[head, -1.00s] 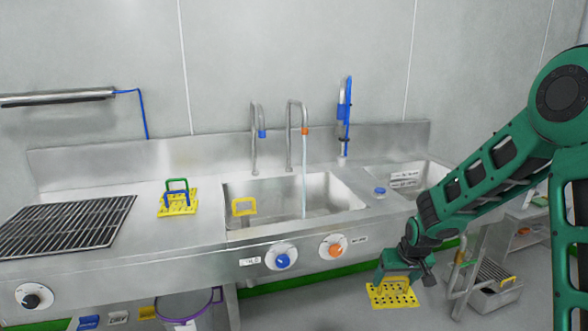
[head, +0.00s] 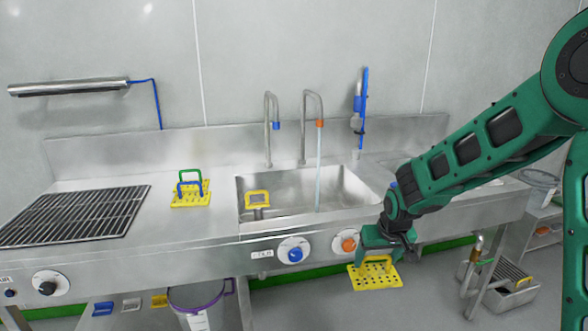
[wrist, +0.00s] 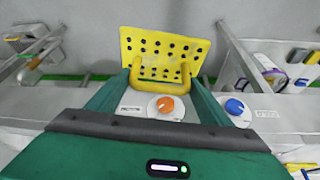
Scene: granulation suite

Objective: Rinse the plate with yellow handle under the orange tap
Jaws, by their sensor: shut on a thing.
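My gripper (head: 383,255) is shut on the handle of a yellow perforated plate (head: 366,280), held in front of the counter's front edge, below the sink rim. In the wrist view the yellow plate (wrist: 160,52) with its yellow handle (wrist: 157,82) sits between the fingers (wrist: 158,85). The orange-banded tap (head: 319,124) stands behind the sink (head: 345,188), and a thin stream of water (head: 318,175) falls from it into the basin. The orange knob (head: 347,244) is on the counter front, close to my gripper; it also shows in the wrist view (wrist: 166,104).
A blue-banded tap (head: 276,126) and a blue sprayer (head: 361,105) flank the orange tap. Yellow plates with green and blue handles (head: 190,192) stand on the counter, right of a dark grate (head: 72,214).

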